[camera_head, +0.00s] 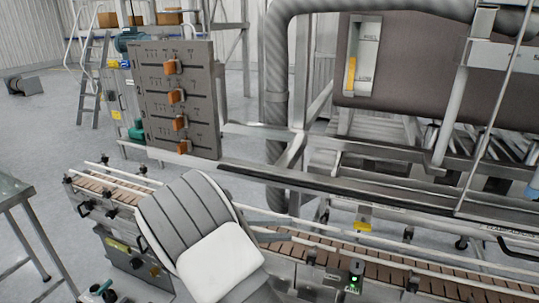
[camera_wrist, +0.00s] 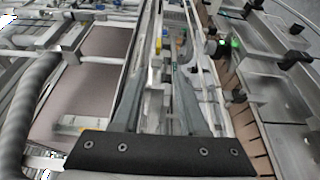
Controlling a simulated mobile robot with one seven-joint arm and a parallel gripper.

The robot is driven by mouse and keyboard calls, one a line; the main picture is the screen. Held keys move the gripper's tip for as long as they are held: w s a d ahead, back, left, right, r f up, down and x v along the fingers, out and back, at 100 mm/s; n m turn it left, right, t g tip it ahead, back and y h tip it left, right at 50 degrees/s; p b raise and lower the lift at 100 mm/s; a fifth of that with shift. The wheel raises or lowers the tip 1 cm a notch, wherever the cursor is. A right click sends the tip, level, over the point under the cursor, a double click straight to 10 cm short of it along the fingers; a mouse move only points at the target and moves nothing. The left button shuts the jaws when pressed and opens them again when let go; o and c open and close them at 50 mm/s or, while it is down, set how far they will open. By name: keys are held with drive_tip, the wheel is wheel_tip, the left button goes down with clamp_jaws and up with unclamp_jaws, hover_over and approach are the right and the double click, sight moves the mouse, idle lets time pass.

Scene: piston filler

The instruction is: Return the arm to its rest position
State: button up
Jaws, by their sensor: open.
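My gripper (camera_wrist: 163,72) shows in the wrist view, with its two grey fingers spread apart above a dark bolted bracket. It is open, and I see nothing held between the fingers. It points along the machine frame, beside the conveyor. In the head view my white and grey arm link (camera_head: 215,255) rises at the bottom centre in front of the conveyor.
A slatted brown conveyor (camera_head: 400,267) runs across the front, with a green-lit button box (camera_head: 354,279). A panel with orange handles (camera_head: 182,98) stands behind it. A large grey hose (camera_head: 275,85) and machine frame fill the right. A metal table (camera_head: 12,188) is at left; open floor lies beyond.

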drive_tip(key=s+d+r+g+y, duration=0.1)
drive_tip(key=s+d+r+y, duration=0.1)
drive_tip(key=s+d+y, duration=0.25)
drive_tip(key=s+d+r+g+y, duration=0.1)
drive_tip(key=s+d+r+y, duration=0.25)
drive_tip(key=d, duration=0.25)
drive_tip(key=s+r+t+y, duration=0.4)
drive_tip(key=s+t+y, duration=0.3)
drive_tip(key=s, duration=0.5)
drive_tip(key=shift+s+d+t+y, duration=0.3)
drive_tip(key=shift+y, duration=1.1)
